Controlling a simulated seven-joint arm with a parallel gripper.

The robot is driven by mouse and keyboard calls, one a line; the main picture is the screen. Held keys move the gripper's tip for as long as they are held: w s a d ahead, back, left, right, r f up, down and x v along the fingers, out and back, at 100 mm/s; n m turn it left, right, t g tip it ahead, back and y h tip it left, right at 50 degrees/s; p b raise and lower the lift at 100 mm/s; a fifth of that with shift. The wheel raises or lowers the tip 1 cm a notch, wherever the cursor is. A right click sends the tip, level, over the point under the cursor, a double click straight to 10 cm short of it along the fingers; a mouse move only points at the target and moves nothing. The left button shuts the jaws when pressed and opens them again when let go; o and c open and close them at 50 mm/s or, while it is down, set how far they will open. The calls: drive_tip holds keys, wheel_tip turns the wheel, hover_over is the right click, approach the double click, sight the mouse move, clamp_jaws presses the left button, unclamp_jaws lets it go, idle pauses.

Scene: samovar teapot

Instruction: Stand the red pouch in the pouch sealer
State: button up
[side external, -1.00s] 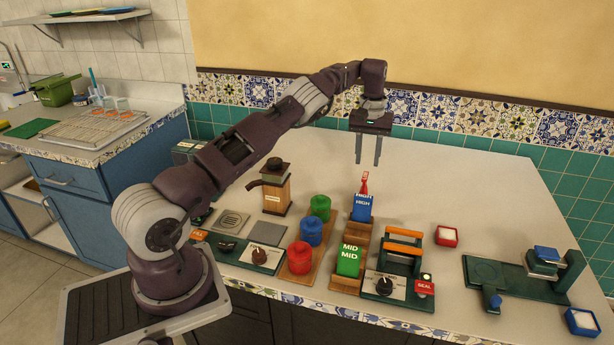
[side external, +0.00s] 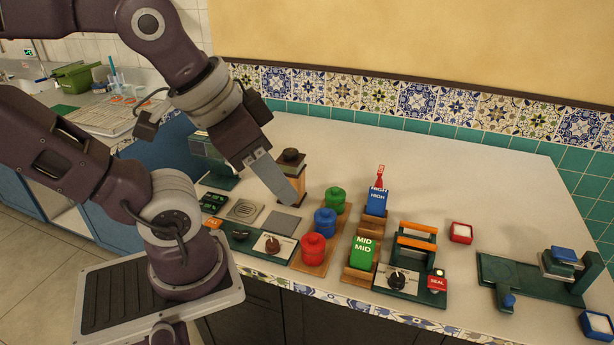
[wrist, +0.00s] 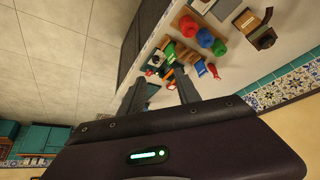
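The red pouch (side external: 380,172) shows as a narrow red piece behind the blue HIGH pouch (side external: 376,201) at the back of a stepped wooden rack (side external: 356,275); its lower part is hidden. A red piece also shows in the wrist view (wrist: 200,67). The green MID pouch (side external: 362,250) stands at the rack's front. The pouch sealer (side external: 410,285), dark green with orange bars, a dial and a red SEAL piece, stands right of the rack. My gripper (side external: 287,195) is left of the rack, tilted, fingers edge-on. In the wrist view (wrist: 160,85) its fingers are apart and empty.
Red, blue and green knobbed cylinders (side external: 325,222) stand on a wooden strip left of the rack. A wooden grinder-like box (side external: 291,175) is behind my fingers. A small red tray (side external: 461,232) and a green press (side external: 535,280) are to the right. The back of the counter is clear.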

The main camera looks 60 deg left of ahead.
drive_tip(key=w+a+f+n+t, duration=0.1)
drive_tip(key=w+a+f+n, duration=0.1)
drive_tip(key=w, duration=1)
drive_tip(key=w+a+f+n+t, duration=0.1)
drive_tip(key=w+n+t, duration=0.15)
drive_tip(key=w, duration=0.95)
drive_tip(key=n+y, duration=0.4)
drive_tip(key=y, duration=0.2)
approach(380, 172)
drive_tip(key=w+d+r, duration=0.3)
drive_tip(key=d+r, duration=0.1)
drive_tip(key=d, duration=0.1)
drive_tip(key=w+a+f+y, duration=0.1)
drive_tip(key=a+f, duration=0.2)
drive_tip(key=w+a+f+y, duration=0.1)
drive_tip(key=w+a+f, duration=0.1)
drive_tip(key=a+f, duration=0.2)
drive_tip(key=w+a+f+y, duration=0.1)
drive_tip(key=w+a+f, duration=0.1)
drive_tip(key=a+f, duration=0.1)
drive_tip(key=shift+a+f+n+t+y, duration=0.2)
drive_tip(key=shift+a+n+t+y, duration=0.05)
drive_tip(key=shift+a+y, duration=0.05)
drive_tip(key=shift+c, duration=0.3)
